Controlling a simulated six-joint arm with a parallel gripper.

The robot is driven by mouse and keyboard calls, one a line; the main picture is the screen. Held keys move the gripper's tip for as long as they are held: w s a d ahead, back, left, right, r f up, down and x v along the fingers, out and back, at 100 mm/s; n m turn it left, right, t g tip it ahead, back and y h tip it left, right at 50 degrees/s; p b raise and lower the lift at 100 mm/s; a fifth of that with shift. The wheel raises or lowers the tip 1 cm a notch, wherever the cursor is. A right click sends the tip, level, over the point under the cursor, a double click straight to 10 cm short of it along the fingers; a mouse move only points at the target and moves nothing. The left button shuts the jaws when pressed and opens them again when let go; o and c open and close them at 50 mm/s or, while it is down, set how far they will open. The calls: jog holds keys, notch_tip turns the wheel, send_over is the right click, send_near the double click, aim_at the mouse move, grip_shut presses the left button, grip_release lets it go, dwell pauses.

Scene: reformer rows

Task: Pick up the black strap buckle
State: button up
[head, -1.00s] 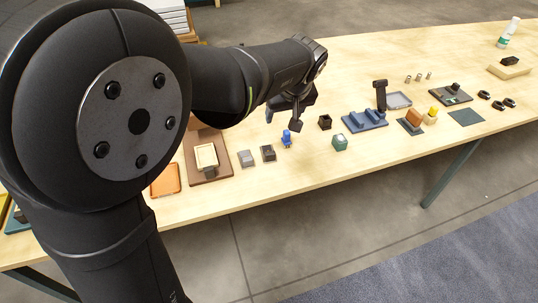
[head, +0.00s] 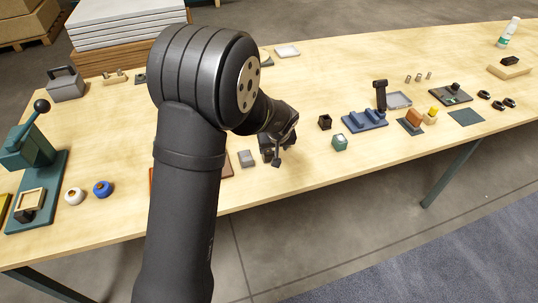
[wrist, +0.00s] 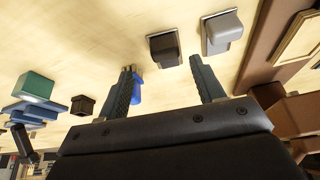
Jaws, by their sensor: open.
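A small black block on a thin plate, which I take to be the black strap buckle (wrist: 164,47), lies on the table in the wrist view. It sits just beyond and between the fingertips of my gripper (wrist: 161,66), apart from both. My gripper is open and empty. In the head view my gripper (head: 275,156) is low over the front part of the table and hides the black block. A similar grey block (wrist: 224,32) lies beside it, also seen in the head view (head: 247,158).
A blue figure (wrist: 136,91) stands behind one finger in the wrist view. A dark open cube (head: 324,122), a green block (head: 339,142) and a blue stand (head: 364,121) are to the right. A brown board (wrist: 258,45) lies beyond the grey block. Bare table lies in front.

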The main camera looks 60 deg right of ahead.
aim_at(270, 152)
jog(key=shift+w+x, duration=0.25)
jog(key=shift+x, duration=1.25)
jog(key=shift+w+x, duration=0.2)
jog(key=shift+x, duration=1.35)
jog(key=shift+r, duration=0.15)
jog(key=c, duration=1.1)
jog(key=shift+r, duration=0.1)
